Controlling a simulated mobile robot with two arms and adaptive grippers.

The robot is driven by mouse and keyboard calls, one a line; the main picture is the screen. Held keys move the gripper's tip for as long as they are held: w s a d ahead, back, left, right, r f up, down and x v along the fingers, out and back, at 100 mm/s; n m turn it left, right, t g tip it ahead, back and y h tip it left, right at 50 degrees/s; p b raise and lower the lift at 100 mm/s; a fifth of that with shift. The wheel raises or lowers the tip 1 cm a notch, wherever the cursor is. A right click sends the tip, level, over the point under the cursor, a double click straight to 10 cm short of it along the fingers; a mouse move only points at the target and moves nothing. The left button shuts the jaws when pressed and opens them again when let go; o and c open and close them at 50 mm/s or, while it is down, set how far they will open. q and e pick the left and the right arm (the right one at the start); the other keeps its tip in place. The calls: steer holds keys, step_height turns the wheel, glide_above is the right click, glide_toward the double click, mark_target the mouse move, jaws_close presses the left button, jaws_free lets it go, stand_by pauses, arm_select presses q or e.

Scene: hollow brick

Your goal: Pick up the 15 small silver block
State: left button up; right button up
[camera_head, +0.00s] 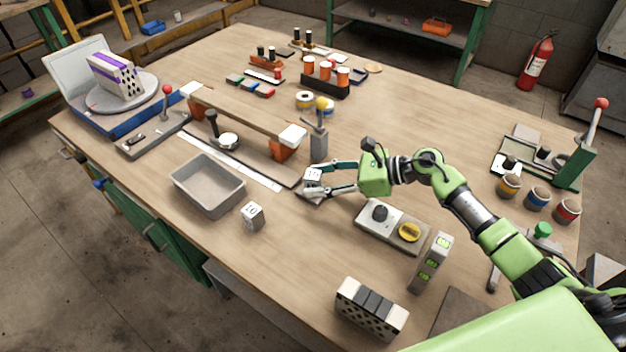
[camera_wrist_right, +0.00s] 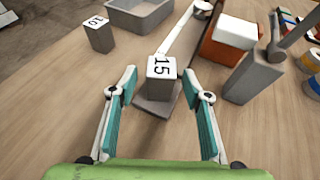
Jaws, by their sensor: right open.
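The small silver block marked 15 (camera_head: 313,178) is near the middle of the workbench, at the front end of the long grey base. In the right wrist view the block (camera_wrist_right: 161,80) stands upright with its number on top. My right gripper (camera_head: 328,180) is open, with its fingers pointing at the block. In the right wrist view the right gripper (camera_wrist_right: 162,90) has its teal pads on either side of the line to the block, with a gap on both sides. A second block marked 10 (camera_head: 253,216) stands to the left. My left gripper is not in view.
A grey tray (camera_head: 208,184) lies left of the blocks. A grey post with a yellow knob (camera_head: 320,135) and a white-topped orange support (camera_head: 288,143) stand close behind the 15 block. A control box (camera_head: 392,226) and a level (camera_head: 431,262) are to the right.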

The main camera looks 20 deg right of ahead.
steer(key=shift+x, duration=1)
steer(key=shift+d+r, duration=0.1)
jaws_close()
